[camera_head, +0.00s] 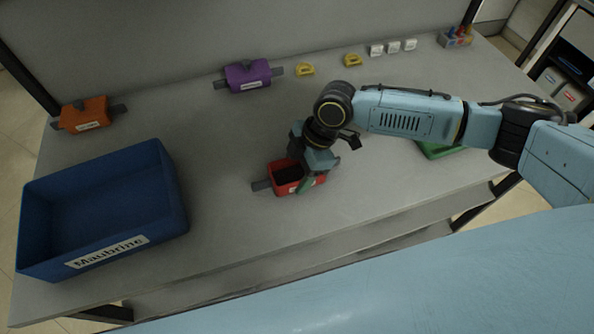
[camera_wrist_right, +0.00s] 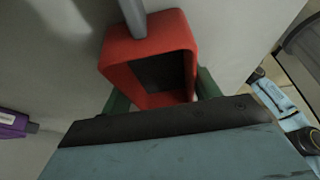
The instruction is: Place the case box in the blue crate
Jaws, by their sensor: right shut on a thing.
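A red box (camera_head: 285,186) with a dark inside, a white label and a grey tab on its left side is at the middle of the table; I take it as the case box. My right gripper (camera_head: 304,175) is shut on it from above, partly covering it. In the right wrist view the red box (camera_wrist_right: 146,40) sits between my green fingers (camera_wrist_right: 163,92). I cannot tell whether it touches the table. My left gripper is not in view.
An orange box (camera_head: 84,114) and a purple box (camera_head: 248,75) lie along the back of the grey table (camera_head: 250,225). Two yellow items (camera_head: 305,70), several small white blocks (camera_head: 393,47) and a green tray (camera_head: 436,151) are farther off. The table between red box and crate is clear.

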